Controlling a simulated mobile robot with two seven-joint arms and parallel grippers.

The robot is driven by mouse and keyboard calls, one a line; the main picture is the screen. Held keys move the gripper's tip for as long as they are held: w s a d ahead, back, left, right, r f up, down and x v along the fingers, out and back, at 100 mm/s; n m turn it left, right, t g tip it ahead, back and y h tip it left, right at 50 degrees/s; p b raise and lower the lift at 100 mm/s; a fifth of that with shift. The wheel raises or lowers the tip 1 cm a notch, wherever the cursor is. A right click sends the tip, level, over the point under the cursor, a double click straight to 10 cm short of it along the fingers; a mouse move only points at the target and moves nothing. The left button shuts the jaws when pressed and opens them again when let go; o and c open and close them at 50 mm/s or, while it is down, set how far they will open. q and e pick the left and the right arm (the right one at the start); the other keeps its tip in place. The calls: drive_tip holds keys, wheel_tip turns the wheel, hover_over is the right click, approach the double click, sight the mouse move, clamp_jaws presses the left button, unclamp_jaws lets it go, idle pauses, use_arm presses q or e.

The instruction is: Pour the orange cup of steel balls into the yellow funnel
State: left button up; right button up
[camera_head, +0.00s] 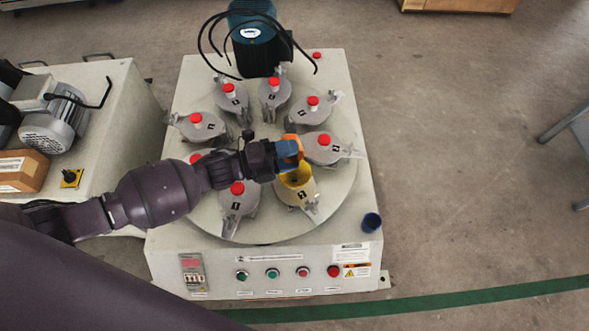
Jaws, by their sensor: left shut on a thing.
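My left gripper (290,154) reaches in from the left over the round turntable and is shut on the orange cup (302,144). Only part of the cup shows around the blue fingertips, so its tilt and the steel balls inside cannot be made out. The yellow funnel (297,188) sits on one of the grey jars, just below the gripper in the picture. The gripper and cup appear above the funnel's far side. My right gripper is not in view.
Several grey jars with red knobs, such as one jar (323,148), ring the turntable (342,190). A blue cup (372,222) stands at the machine's right front corner. A motor (252,40) with black cables stands at the back. A control panel (265,272) faces front.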

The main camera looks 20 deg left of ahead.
use_arm(q)
drive_tip(key=shift+s+m, duration=0.1)
drive_tip(key=shift+m, duration=0.4)
idle(3.1)
drive_tip(key=n, duration=0.4)
drive_tip(key=shift+w+a+f+b, duration=0.25)
drive_tip(key=shift+w+b, duration=0.05)
drive_tip(key=shift+w, duration=0.1)
drive_tip(key=shift+r+n, duration=0.15)
drive_tip(key=shift+n, duration=0.15)
